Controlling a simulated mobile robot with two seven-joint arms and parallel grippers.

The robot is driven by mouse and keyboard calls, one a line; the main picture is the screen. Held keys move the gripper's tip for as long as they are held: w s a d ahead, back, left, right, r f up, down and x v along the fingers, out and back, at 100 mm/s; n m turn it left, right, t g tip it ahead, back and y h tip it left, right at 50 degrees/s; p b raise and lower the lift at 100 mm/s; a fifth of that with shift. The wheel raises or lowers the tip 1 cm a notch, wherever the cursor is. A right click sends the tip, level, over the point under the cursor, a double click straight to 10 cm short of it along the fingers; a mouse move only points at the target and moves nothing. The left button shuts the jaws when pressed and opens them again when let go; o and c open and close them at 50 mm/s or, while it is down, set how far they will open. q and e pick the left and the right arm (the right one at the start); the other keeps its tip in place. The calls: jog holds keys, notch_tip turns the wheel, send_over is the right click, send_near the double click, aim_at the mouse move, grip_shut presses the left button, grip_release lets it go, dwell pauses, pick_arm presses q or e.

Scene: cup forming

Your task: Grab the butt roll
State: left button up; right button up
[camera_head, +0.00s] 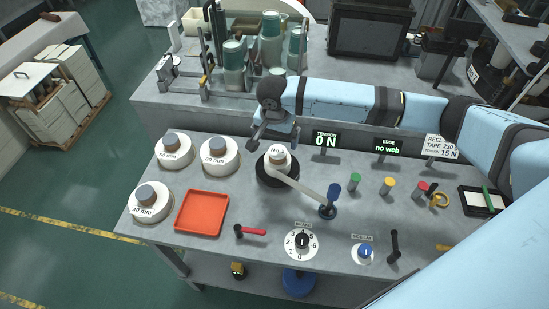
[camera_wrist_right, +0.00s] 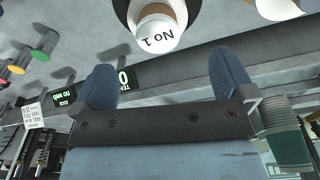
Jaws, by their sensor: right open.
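The butt roll (camera_head: 279,158), a small white roll with a brownish core and a label like "No 1", sits on a black round holder (camera_head: 276,177) in the middle of the bench. A pale strip runs from it to a blue post (camera_head: 329,202). My right gripper (camera_head: 272,138) is just behind and above the roll, open and empty. In the right wrist view the roll (camera_wrist_right: 157,28) is at the top, beyond the spread fingers (camera_wrist_right: 165,78) and not between them. My left gripper is not in view.
Several larger white rolls (camera_head: 220,157) with mm labels stand at the left, beside an orange tray (camera_head: 202,213). Tension (camera_head: 325,140) and edge (camera_head: 388,147) displays stand right of the gripper. Coloured buttons (camera_head: 355,180), a dial (camera_head: 301,243) and levers occupy the front and right.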

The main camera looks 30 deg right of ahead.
aim_at(278, 151)
jog(key=f, duration=0.4)
jog(key=shift+w+d+f, duration=0.15)
jog(key=shift+w+d, duration=0.1)
jog(key=f+p, duration=0.1)
jog(key=f, duration=0.4)
jog(key=shift+d+f, duration=0.1)
jog(key=shift+d, duration=0.1)
jog(key=c, duration=0.8)
